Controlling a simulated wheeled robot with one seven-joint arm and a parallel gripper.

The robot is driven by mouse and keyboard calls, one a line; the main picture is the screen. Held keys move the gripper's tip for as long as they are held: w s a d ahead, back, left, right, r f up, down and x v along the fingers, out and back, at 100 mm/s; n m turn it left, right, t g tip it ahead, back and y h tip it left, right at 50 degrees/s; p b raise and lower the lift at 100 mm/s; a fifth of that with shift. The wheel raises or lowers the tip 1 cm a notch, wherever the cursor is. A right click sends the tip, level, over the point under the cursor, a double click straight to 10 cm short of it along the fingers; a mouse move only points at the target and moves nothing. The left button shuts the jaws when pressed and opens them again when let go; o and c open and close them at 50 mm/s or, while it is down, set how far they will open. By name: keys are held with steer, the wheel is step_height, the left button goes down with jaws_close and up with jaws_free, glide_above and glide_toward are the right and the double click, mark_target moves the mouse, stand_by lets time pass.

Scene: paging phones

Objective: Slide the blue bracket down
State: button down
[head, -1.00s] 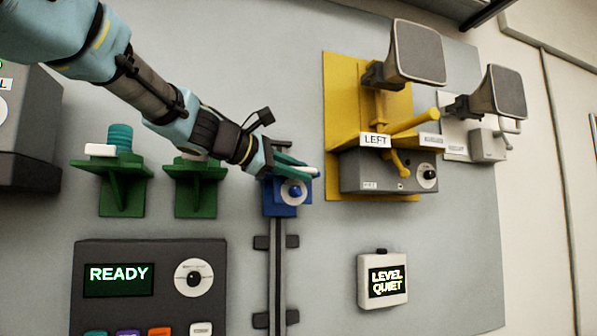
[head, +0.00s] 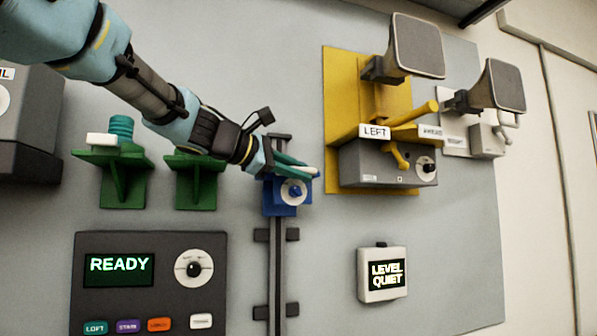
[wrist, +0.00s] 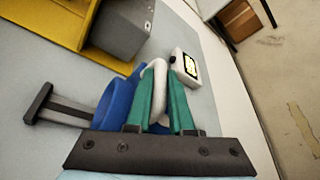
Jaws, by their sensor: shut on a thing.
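The blue bracket (head: 287,207) sits on a dark vertical rail (head: 278,262), near its upper end. It carries a white disc with a blue knob. My gripper (head: 309,170) comes in from the upper left, its teal fingers at the bracket's top. In the wrist view, the fingers (wrist: 162,105) are shut on a pale loop-shaped part (wrist: 155,78), right beside the blue bracket (wrist: 115,97). The pale part looks like the bracket's handle, but its join to the bracket is hidden by the fingers.
Dark cross-stops (head: 291,235) clamp the rail below the bracket. A control box (head: 150,300) reading READY is at lower left, a white LEVEL QUIET box (head: 368,292) at lower right. Green shelves (head: 122,190) are at left; a yellow plate (head: 340,80) with a horn is at upper right.

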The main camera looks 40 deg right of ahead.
step_height(320, 180, down, 42)
steer(key=b, duration=3.9)
steer(key=shift+r+b, duration=0.15)
steer(key=shift+b, duration=0.15)
steer(key=c, duration=0.8)
jaws_free()
steer(key=shift+c, duration=0.2)
steer(key=shift+o, duration=0.2)
steer(key=v, duration=1.1)
steer(key=shift+p, duration=0.3)
steer(key=shift+d, duration=0.1)
